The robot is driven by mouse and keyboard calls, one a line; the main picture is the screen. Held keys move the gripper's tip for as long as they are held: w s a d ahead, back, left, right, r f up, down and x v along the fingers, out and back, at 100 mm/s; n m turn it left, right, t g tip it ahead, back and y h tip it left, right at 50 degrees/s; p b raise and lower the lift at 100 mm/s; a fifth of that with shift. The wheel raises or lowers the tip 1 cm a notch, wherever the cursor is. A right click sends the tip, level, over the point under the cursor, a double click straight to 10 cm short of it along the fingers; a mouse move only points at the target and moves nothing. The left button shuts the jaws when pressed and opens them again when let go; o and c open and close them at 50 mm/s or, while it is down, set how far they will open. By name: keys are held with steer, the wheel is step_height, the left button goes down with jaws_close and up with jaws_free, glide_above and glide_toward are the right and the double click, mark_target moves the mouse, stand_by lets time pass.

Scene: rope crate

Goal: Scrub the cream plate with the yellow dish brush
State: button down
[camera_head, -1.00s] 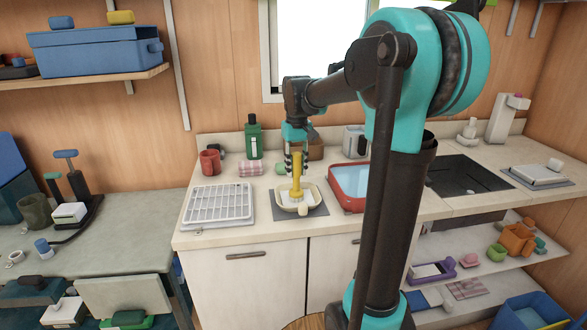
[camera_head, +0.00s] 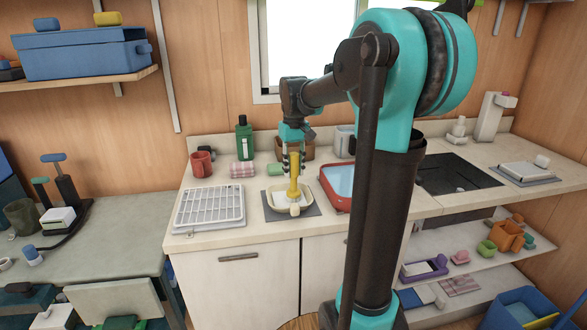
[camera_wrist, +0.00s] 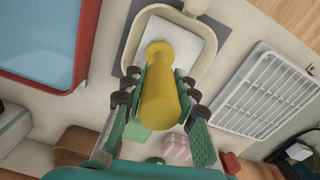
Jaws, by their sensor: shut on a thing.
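The yellow dish brush (camera_head: 294,188) stands upright in my gripper (camera_head: 293,160), which is shut on its handle. In the wrist view the brush (camera_wrist: 160,95) lies between the two finger pads of my gripper (camera_wrist: 160,100). The cream plate (camera_head: 310,199) lies on a grey mat (camera_head: 273,213) on the counter, with a white area inside its rim. In the wrist view the plate's rim (camera_wrist: 203,75) curves around the brush. The brush's lower end is over the inside of the plate; I cannot tell whether it touches.
A white drying rack (camera_head: 208,207) lies left of the mat. A red-rimmed basin of blue water (camera_head: 338,184) stands close on the right. Behind are a red mug (camera_head: 201,164), a folded checked cloth (camera_head: 242,170) and a green bottle (camera_head: 244,139).

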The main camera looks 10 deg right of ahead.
steer(key=shift+a, duration=0.1)
steer(key=shift+a, duration=1.45)
steer(key=shift+s, duration=0.1)
steer(key=shift+s+d, duration=0.65)
steer(key=shift+d, duration=0.1)
steer(key=shift+w, duration=0.1)
steer(key=shift+w, duration=1.45)
steer(key=shift+s, duration=0.1)
